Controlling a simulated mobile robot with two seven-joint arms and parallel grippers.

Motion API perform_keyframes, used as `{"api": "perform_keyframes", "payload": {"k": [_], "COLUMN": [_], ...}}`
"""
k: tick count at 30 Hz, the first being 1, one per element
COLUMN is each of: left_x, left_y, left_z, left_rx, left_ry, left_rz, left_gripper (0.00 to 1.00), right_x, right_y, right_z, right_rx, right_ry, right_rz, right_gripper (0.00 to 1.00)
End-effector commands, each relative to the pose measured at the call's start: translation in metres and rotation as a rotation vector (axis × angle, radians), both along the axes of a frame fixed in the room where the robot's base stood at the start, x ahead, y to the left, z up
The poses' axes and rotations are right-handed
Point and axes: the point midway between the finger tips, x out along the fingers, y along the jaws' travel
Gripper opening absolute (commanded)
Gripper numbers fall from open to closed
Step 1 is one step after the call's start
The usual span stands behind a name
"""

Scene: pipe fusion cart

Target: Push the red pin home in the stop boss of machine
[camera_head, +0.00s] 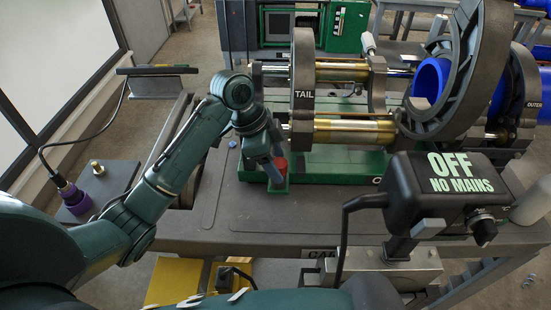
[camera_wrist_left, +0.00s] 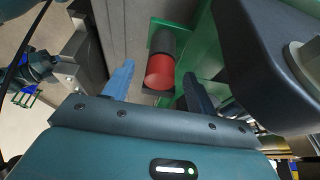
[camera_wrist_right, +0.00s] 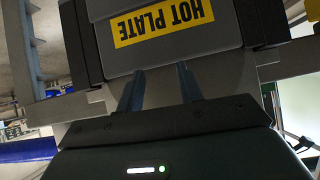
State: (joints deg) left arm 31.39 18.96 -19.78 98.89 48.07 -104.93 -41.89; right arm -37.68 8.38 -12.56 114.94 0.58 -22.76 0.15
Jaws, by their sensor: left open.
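The red pin (camera_wrist_left: 160,72) has a red end and a dark body; it shows between the two spread fingers of my left gripper (camera_wrist_left: 157,82) in the left wrist view. A dark block lies just under it, with green metal beside it. In the head view the red pin (camera_head: 279,163) stands at the green stop boss (camera_head: 279,187) on the near left of the machine (camera_head: 330,165). My left gripper (camera_head: 274,168) is open right at it; I cannot tell whether it touches. My right gripper (camera_wrist_right: 160,88) shows only in its wrist view, fingers apart.
The TAIL clamp (camera_head: 303,75) and brass cylinders (camera_head: 355,131) stand close behind the pin. A black OFF NO MAINS box (camera_head: 450,180) is to the right. A grey housing labelled HOT PLATE (camera_wrist_right: 165,22) is before my right gripper. The cart top left of the boss is clear.

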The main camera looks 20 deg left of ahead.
Motion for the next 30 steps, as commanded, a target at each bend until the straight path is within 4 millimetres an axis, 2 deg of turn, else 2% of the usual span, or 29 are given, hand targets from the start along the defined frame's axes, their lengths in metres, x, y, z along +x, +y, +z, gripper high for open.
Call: {"api": "perform_keyframes", "payload": {"k": [4, 8, 11, 21, 25, 30], "left_x": [-0.001, -0.001, -0.002, -0.009, -0.012, -0.014], "left_y": [0.002, 0.004, 0.010, 0.036, 0.043, 0.047], "left_z": [-0.003, 0.002, 0.015, 0.088, 0.107, 0.120], "left_rx": [0.005, 0.006, 0.006, 0.006, 0.007, 0.003], "left_ry": [0.010, 0.008, 0.004, -0.003, -0.001, -0.001], "left_rz": [0.004, 0.005, 0.006, 0.004, 0.003, 0.002], "left_gripper": [0.57, 0.57, 0.57, 0.57, 0.57, 0.57], "right_x": [0.000, 0.000, 0.000, -0.004, -0.005, -0.005], "right_y": [0.000, 0.000, 0.000, 0.000, 0.000, -0.001], "right_z": [0.000, -0.001, -0.001, 0.000, 0.002, 0.000], "right_rx": [0.000, 0.000, 0.000, 0.000, 0.000, 0.000], "right_ry": [0.000, 0.000, 0.001, 0.008, 0.011, 0.017], "right_rz": [0.000, 0.000, 0.000, 0.000, -0.001, -0.006], "right_gripper": [0.36, 0.36, 0.36, 0.36, 0.36, 0.36]}}
